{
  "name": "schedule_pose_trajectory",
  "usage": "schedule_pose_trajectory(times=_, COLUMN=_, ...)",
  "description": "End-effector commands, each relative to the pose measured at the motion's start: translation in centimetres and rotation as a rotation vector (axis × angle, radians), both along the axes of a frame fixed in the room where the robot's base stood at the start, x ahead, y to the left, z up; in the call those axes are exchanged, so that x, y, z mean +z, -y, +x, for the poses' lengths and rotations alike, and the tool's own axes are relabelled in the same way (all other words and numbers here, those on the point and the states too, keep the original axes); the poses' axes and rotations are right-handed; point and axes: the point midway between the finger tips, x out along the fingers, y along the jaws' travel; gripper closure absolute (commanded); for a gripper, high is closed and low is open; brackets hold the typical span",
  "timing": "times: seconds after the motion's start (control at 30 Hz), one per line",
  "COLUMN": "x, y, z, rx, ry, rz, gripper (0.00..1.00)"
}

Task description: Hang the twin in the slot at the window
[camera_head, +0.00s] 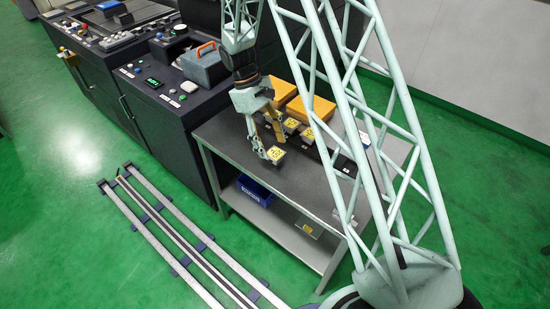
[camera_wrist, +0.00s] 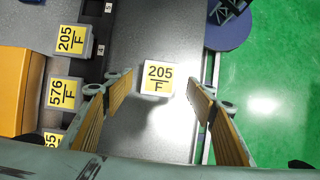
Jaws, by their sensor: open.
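A block labelled 205/F (camera_wrist: 158,78) lies on the grey table, its yellow label facing up. It also shows in the head view (camera_head: 275,154). My gripper (camera_head: 271,147) is open above it and points down. In the wrist view its two fingers (camera_wrist: 158,88) stand on either side of the block with a gap to each. A second block with the same 205/F label (camera_wrist: 74,40) sits to the left beside a dark strip. A block labelled 576/F (camera_wrist: 65,93) is below it, with another block (camera_wrist: 53,143) partly cut off. I cannot pick out the window.
The dark strip (camera_wrist: 96,45) carries small white number tags. Orange boxes (camera_head: 312,107) stand behind the blocks. A dark machine console (camera_head: 165,95) with an orange-handled box (camera_head: 204,66) adjoins the table on the left. A blue bin (camera_head: 254,189) sits on the lower shelf. Floor rails (camera_head: 185,240) run in front.

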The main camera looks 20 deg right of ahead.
Motion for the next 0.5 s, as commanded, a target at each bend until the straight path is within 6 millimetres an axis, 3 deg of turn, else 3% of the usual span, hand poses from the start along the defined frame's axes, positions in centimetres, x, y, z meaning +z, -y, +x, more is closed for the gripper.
schedule_pose_trajectory(times=0.2, x=-2.0, y=0.6, z=-0.7, rx=0.0, ry=0.0, rz=0.0, gripper=0.49)
schedule_pose_trajectory(times=0.5, x=-2.6, y=0.7, z=-0.9, rx=-0.001, ry=0.001, rz=0.0, gripper=0.49)
